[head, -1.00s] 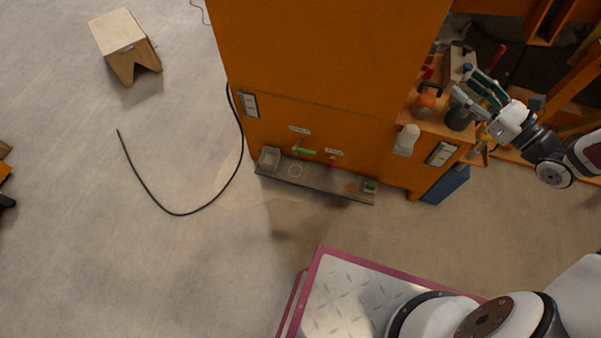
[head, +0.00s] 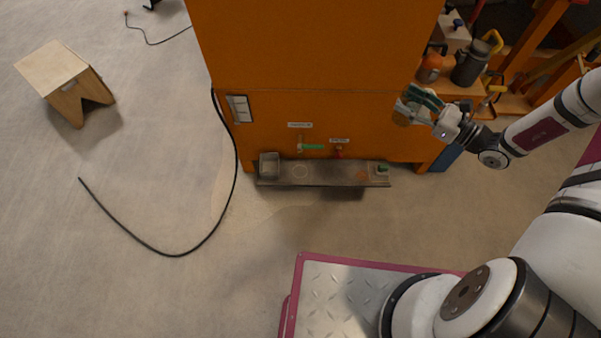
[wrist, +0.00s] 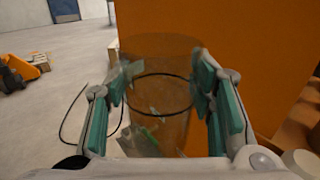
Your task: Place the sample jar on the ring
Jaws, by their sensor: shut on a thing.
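The sample jar (wrist: 160,62) is a clear, see-through cylinder with a dark band around it. In the wrist view it stands between the green finger pads of my gripper (wrist: 161,90), which is shut on it. In the head view my gripper (head: 416,102) is in the air in front of the orange cabinet's right side, and the jar shows only faintly at its fingertips. A pale ring (head: 300,171) lies on the left part of the grey sand tray (head: 328,176), low on the cabinet front. My gripper is well above and to the right of it.
A clear box (head: 269,165) stands at the tray's left end and a small green item (head: 382,168) at its right. A green-handled valve (head: 312,147) and a red knob (head: 339,152) are above the tray. A black cable (head: 160,253) lies on open floor. A bench with tools (head: 480,85) is at right.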

